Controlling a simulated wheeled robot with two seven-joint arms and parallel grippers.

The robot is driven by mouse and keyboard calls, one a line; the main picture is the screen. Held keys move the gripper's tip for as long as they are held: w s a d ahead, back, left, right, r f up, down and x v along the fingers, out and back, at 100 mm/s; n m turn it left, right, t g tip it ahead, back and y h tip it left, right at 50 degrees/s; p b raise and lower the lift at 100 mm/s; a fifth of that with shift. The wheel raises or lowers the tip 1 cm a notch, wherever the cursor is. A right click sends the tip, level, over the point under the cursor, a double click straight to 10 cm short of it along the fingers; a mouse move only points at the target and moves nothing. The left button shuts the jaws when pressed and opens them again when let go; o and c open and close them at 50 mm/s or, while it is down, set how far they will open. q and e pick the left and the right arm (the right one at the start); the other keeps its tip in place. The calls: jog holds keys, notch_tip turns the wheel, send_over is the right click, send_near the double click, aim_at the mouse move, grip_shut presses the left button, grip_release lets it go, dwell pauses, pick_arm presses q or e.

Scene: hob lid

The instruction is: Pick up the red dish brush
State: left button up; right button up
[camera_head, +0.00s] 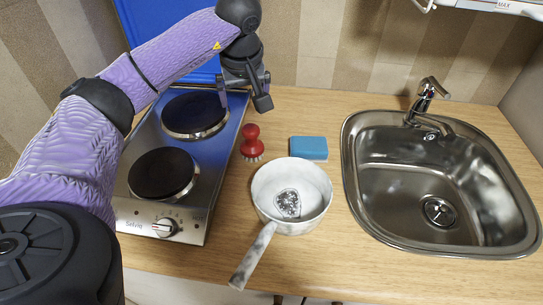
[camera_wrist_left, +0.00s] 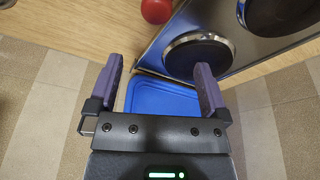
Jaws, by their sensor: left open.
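The red dish brush (camera_head: 252,142) stands upright on the wooden counter, between the hob and the pan, with its round knob on top and bristles down. My left gripper (camera_head: 248,102) is above and behind the brush, near the hob's back right corner, apart from it. In the left wrist view the round red top of the brush (camera_wrist_left: 157,10) is cut by the upper edge, beyond the two open fingers of my left gripper (camera_wrist_left: 158,90). Nothing is between the fingers but the background. My right gripper is not in view.
The two-plate hob (camera_head: 207,205) is left of the brush. A blue sponge (camera_head: 309,148) and a white pan (camera_head: 262,205) holding a metal scourer (camera_head: 288,203) are to its right. A steel sink (camera_head: 348,165) is farther right. A blue lid (camera_head: 150,25) stands behind the hob.

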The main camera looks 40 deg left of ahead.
aim_at(250, 128)
pick_arm(q)
jog(key=b+x, duration=0.1)
jog(key=x, duration=0.2)
jog(key=shift+f, duration=0.1)
jog(key=shift+w+f, duration=0.15)
jog(key=shift+a+f, duration=0.15)
jog(key=shift+f, duration=0.25)
jog(key=b+x, duration=0.1)
jog(key=x, duration=0.1)
jog(key=d+b+x, duration=0.1)
jog(key=x, duration=0.2)
jog(key=b+x, duration=0.1)
jog(key=x, duration=0.2)
jog(key=shift+s+d+f, duration=0.25)
jog(key=shift+f, duration=0.2)
jog(key=shift+a, duration=0.1)
jog(key=shift+r, duration=0.15)
jog(key=shift+c, duration=1)
grip_shut()
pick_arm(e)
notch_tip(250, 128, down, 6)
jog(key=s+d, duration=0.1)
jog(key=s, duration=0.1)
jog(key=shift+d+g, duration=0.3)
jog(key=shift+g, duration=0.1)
